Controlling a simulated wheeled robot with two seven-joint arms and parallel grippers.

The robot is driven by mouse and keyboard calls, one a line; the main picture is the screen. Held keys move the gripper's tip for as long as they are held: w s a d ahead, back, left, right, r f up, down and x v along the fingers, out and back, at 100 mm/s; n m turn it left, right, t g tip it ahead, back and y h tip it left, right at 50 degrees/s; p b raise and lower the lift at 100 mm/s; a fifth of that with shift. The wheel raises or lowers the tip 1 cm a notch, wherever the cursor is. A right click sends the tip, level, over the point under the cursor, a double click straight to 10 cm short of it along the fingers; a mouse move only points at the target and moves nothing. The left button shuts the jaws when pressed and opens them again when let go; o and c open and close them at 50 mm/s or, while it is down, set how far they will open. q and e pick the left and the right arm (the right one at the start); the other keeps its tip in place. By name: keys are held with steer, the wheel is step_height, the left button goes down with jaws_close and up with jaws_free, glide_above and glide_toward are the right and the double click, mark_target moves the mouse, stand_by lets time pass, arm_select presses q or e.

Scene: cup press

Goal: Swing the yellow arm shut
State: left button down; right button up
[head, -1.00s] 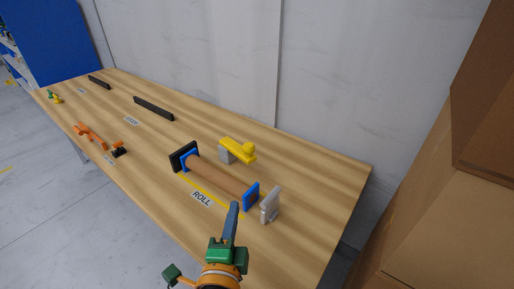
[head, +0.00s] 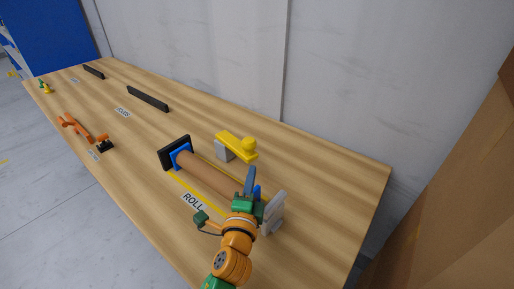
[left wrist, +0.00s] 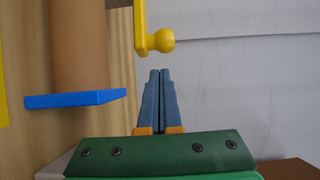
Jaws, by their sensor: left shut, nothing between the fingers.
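The yellow arm (head: 232,144) sits on a grey block (head: 222,151) behind the roll and ends in a round yellow knob (head: 249,144). In the left wrist view the knob (left wrist: 161,41) shows just beyond my fingertips, with a gap visible in the picture. My left gripper (head: 250,172) is over the right end of the roll, its blue-grey fingers pointing toward the yellow arm. Its fingers (left wrist: 159,75) are together and empty. The brown roll (head: 205,175) lies between blue end plates, the right one partly hidden by my gripper. My right gripper is not in view.
A light grey upright plate (head: 275,210) stands close to the right of my left gripper. A black plate (head: 175,150) stands at the roll's left end. A wall (head: 340,80) rises behind the table, and cardboard boxes (head: 450,190) stand at right.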

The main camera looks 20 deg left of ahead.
arm_select(q)
steer(key=w+a+b, duration=0.1)
steer(key=w+a, duration=0.1)
steer(key=w, duration=0.8)
